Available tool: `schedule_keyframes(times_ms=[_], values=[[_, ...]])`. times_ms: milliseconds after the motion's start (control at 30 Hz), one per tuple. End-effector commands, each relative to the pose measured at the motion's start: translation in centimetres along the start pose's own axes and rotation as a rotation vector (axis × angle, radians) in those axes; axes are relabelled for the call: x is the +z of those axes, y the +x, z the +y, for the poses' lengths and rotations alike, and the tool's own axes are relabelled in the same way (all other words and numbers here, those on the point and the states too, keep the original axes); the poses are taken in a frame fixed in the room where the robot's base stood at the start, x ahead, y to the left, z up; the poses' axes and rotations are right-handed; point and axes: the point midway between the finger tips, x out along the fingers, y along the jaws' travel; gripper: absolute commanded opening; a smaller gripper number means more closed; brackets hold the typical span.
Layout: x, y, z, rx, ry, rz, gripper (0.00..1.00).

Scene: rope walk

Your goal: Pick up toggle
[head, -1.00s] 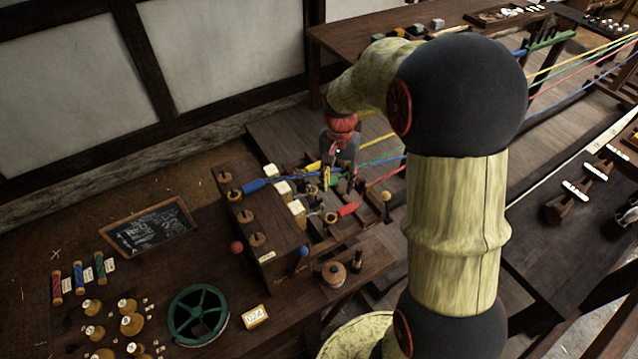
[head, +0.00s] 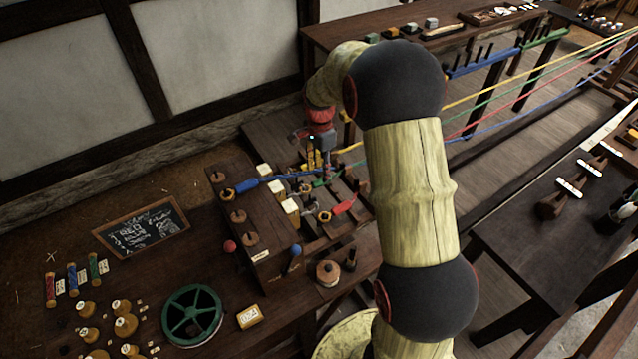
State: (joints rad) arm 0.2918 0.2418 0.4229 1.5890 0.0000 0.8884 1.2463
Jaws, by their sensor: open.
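My gripper (head: 319,173) points down over the far side of the wooden strand rack, among the coloured strands. Its jaws are open, and the arm partly covers the rack behind it. A yellow piece (head: 311,158) shows right beside the fingers; I cannot tell whether they touch. I cannot make out for sure which small piece is the toggle.
The rack's wooden block (head: 262,228) carries round knobs and white tags. A green spoked wheel (head: 193,316), a slate (head: 141,229) and several bobbins lie on the bench. Taut strands run to the upper right. A side table (head: 500,215) stands right.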

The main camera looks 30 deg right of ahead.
Motion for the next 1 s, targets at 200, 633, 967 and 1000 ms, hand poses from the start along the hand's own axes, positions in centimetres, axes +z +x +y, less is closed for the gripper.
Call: schedule_keyframes(times_ms=[200,633,967,1000], values=[[0.4,3.0,0.2,0.002,-0.001,-0.001,0.41],[0.3,4.7,0.1,-0.001,-0.001,0.000,0.38],[0.3,4.7,0.1,-0.001,-0.001,0.000,0.19],[0.3,4.7,0.1,-0.001,-0.001,0.000,0.17]])
